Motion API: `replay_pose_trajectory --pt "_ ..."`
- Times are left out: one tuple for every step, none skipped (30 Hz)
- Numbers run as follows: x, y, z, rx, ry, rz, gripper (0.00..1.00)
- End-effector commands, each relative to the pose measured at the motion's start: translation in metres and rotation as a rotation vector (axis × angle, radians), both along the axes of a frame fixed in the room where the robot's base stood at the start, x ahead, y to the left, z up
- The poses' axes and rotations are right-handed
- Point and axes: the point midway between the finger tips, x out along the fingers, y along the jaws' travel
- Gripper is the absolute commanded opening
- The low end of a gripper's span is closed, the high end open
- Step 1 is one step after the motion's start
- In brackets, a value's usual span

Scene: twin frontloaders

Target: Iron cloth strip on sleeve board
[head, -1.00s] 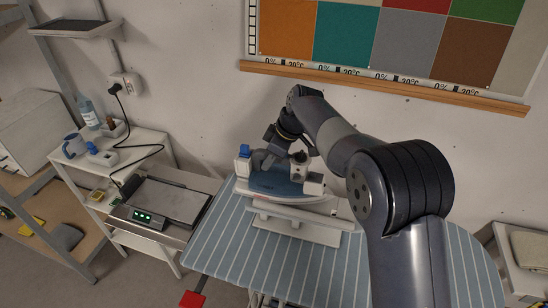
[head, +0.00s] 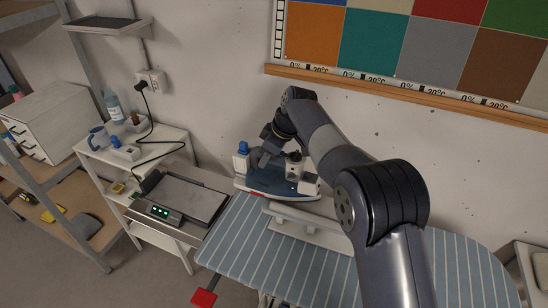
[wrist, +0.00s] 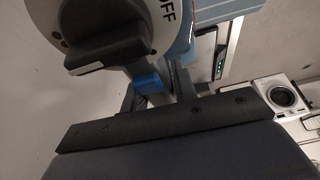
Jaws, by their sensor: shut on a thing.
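The iron (head: 284,184) has a blue-grey body, white parts and a blue cap; it is up beside the left end of the white sleeve board (head: 312,233). My gripper (head: 264,157) is shut on the iron, at its handle, which my gripper partly hides. In the wrist view the iron (wrist: 212,12) shows at the top, with a dark dial beside the letters OFF and a blue part. The sleeve board stands on the blue striped ironing board (head: 245,240). I cannot make out the cloth strip.
A metal plate unit (head: 188,198) with green lights lies left of the ironing board. A white shelf (head: 165,145) behind it holds a mug (head: 98,138) and a bottle (head: 113,105). A red pad (head: 204,298) is at the lower front. The ironing board's striped front is clear.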

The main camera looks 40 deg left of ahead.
Motion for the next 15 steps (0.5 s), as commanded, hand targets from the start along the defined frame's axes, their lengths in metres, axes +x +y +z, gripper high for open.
replay_pose_trajectory --pt "-0.0006 0.0041 0.0029 0.005 -0.003 0.0 0.0" --pt "-0.0008 0.0055 0.0027 0.005 -0.003 0.0 0.0" --pt "-0.0012 0.0073 0.0027 0.005 -0.003 -0.001 0.0" --pt "-0.0014 0.0083 0.0027 0.005 -0.003 -0.001 0.0" --pt "-0.0016 0.0091 0.0026 0.005 -0.003 -0.002 0.0" --pt "-0.0018 0.0099 0.0026 0.005 -0.003 -0.002 0.0" --pt "-0.0019 0.0102 0.0026 0.005 -0.003 -0.002 0.0" --pt "-0.002 0.0104 0.0026 0.005 -0.003 -0.002 0.0" --pt "-0.0021 0.0105 0.0027 0.005 -0.003 -0.002 0.0" --pt "-0.0021 0.0105 0.0027 0.005 -0.003 -0.002 0.0" --pt "-0.002 0.0105 0.0028 0.005 -0.003 -0.002 0.0" --pt "-0.002 0.0105 0.0028 0.005 -0.003 -0.002 0.0" --pt "-0.002 0.0105 0.0029 0.005 -0.003 -0.002 0.0" --pt "-0.002 0.0105 0.0029 0.005 -0.003 -0.002 0.0" --pt "-0.002 0.0105 0.0029 0.005 -0.003 -0.002 0.0"
